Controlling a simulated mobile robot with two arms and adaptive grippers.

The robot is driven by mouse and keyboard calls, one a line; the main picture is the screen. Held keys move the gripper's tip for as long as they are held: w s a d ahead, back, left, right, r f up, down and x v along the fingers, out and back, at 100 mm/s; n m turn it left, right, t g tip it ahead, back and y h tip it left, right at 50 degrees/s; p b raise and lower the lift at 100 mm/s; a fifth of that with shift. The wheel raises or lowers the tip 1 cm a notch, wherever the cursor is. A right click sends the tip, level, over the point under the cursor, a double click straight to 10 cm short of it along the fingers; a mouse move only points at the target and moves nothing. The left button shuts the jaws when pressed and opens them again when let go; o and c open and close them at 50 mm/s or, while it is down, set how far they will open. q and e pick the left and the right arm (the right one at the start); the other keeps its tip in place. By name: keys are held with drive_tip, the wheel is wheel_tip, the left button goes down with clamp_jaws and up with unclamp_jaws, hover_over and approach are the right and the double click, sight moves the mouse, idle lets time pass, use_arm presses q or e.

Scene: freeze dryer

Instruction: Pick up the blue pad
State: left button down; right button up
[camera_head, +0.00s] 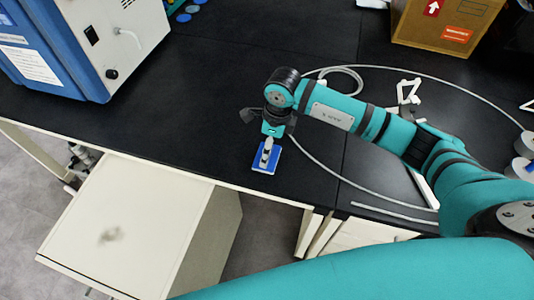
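The blue pad (273,166) is a small blue square near the front edge of the black bench, at the middle of the head view. A pale grey-white piece, which looks like my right gripper's fingers, covers its middle. My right arm comes in from the right, and its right gripper (266,156) points down directly over the pad. The fingers are too small to tell whether they are open or shut, or whether they touch the pad. My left gripper is out of view.
A blue and white machine (80,45) stands at the upper left. A cardboard box (440,28) stands at the upper right. A grey cable (350,188) loops over the bench around my arm. A white cabinet (130,220) is below the front edge. The bench left of the pad is clear.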

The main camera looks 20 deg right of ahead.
drive_tip(key=shift+a+f+p, duration=0.1)
drive_tip(key=shift+f+p, duration=0.2)
drive_tip(key=shift+f, duration=0.25)
drive_tip(key=f, duration=0.1)
drive_tip(key=f+p, duration=0.1)
drive_tip(key=f, duration=0.1)
drive_tip(key=shift+w+a+f, duration=0.25)
drive_tip(key=shift+w+f, duration=0.05)
drive_tip(key=shift+f, duration=0.45)
drive_tip(key=c, duration=1)
drive_tip(key=shift+w+r, duration=0.1)
drive_tip(key=shift+r, duration=0.05)
